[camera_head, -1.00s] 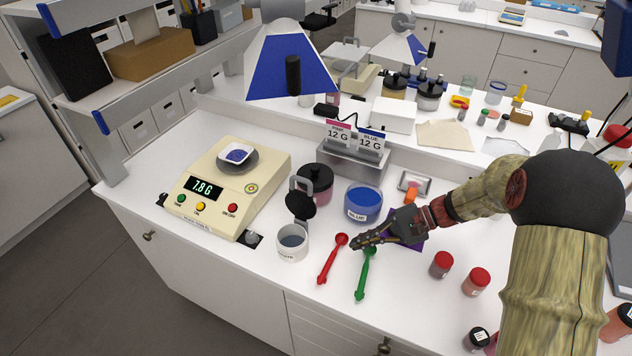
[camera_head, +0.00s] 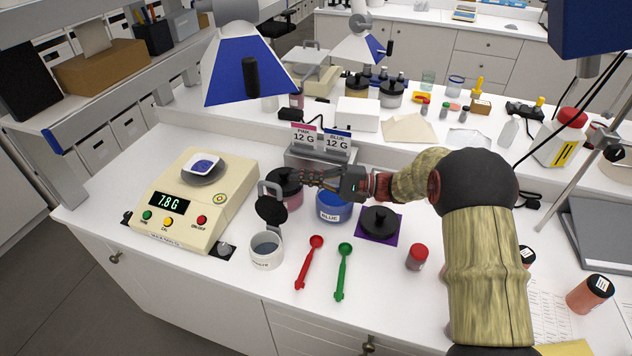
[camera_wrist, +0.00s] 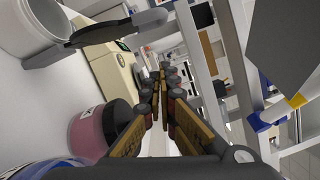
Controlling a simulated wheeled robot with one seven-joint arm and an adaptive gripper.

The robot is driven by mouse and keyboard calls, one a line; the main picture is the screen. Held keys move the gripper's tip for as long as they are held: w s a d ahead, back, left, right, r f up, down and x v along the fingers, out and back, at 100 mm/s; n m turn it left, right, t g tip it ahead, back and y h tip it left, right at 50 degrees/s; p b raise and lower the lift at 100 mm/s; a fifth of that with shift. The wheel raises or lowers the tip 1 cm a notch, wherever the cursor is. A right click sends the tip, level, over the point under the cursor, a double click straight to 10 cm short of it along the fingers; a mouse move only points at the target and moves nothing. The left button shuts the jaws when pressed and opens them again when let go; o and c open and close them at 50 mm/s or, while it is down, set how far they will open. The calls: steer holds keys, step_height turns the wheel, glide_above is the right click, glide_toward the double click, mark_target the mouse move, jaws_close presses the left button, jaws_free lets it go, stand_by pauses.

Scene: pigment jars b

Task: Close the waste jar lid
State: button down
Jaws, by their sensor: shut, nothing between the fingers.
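The waste jar (camera_head: 266,251) is a small white jar left of the spoons. Its hinged black lid (camera_head: 271,210) stands up, open, at the jar's back edge. In the wrist view the white jar (camera_wrist: 32,28) is at the upper left, with the dark lid (camera_wrist: 118,28) seen edge-on beside it. My gripper (camera_head: 298,174) is shut and empty. It reaches left over the blue jar, its fingertips by the pink jar's black top, behind and right of the raised lid. In the wrist view the fingertips (camera_wrist: 167,78) are apart from the lid.
The blue jar (camera_head: 332,207) and the pink jar (camera_wrist: 100,128) are close to my gripper. A scale (camera_head: 182,200) reading 7.8 G stands left. Red (camera_head: 309,262) and green (camera_head: 343,272) spoons lie right of the waste jar. A black lid (camera_head: 379,222) lies on a purple mat.

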mark_target(271, 204)
steer(key=s+a, duration=0.1)
steer(key=s+a+r, duration=0.1)
steer(key=s+a+b, duration=0.1)
steer(key=a, duration=0.1)
steer(key=shift+s+r, duration=0.1)
steer(key=shift+r, duration=0.15)
stand_by(0.4)
